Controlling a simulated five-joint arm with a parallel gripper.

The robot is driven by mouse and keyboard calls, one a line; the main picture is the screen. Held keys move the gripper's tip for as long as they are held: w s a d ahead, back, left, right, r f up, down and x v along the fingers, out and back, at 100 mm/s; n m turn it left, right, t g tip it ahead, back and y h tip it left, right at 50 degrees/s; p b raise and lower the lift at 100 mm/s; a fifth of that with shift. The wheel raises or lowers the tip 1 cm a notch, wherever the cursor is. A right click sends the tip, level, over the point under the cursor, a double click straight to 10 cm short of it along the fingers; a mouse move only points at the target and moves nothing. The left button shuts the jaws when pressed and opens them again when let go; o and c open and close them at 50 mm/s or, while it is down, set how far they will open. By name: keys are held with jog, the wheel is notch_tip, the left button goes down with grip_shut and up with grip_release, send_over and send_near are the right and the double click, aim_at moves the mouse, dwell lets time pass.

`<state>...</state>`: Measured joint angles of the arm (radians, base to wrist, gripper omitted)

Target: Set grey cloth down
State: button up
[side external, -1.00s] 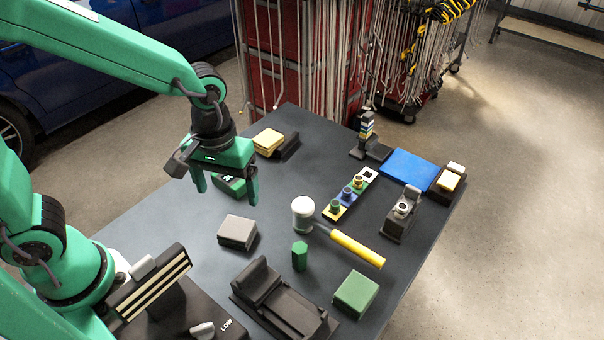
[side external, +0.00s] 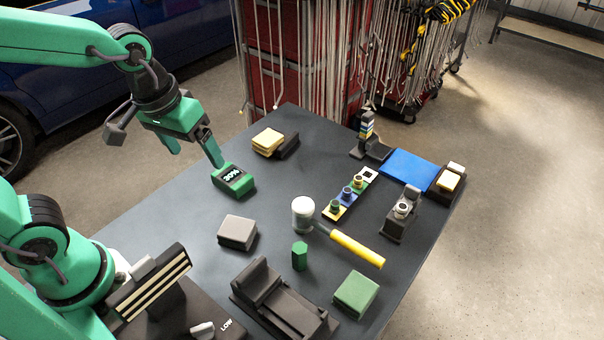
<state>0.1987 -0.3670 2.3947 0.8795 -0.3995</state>
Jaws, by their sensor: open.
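The grey cloth (side external: 238,232) is a folded block lying flat on the dark table, left of the white-headed mallet. My gripper (side external: 196,160) is open and empty. It is raised over the table's far left edge, up and to the left of the cloth and clear of it. One finger shows in front of or near the green box with a "30%" display; I cannot tell the exact gap.
The green display box (side external: 233,181) stands behind the cloth. A mallet with a white head (side external: 303,213) and yellow handle (side external: 357,249), a green hexagonal piece (side external: 299,256), a green block (side external: 356,292) and a dark cradle (side external: 284,308) lie to the right. A yellow cloth (side external: 268,141) sits at the back.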

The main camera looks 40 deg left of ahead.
jog(key=s+a+r+m+t, duration=0.2)
jog(key=s+a+r+t, duration=0.1)
jog(key=s+a+r, duration=0.1)
jog(key=shift+a+r, duration=0.55)
jog(key=shift+a, duration=0.1)
dwell(0.9)
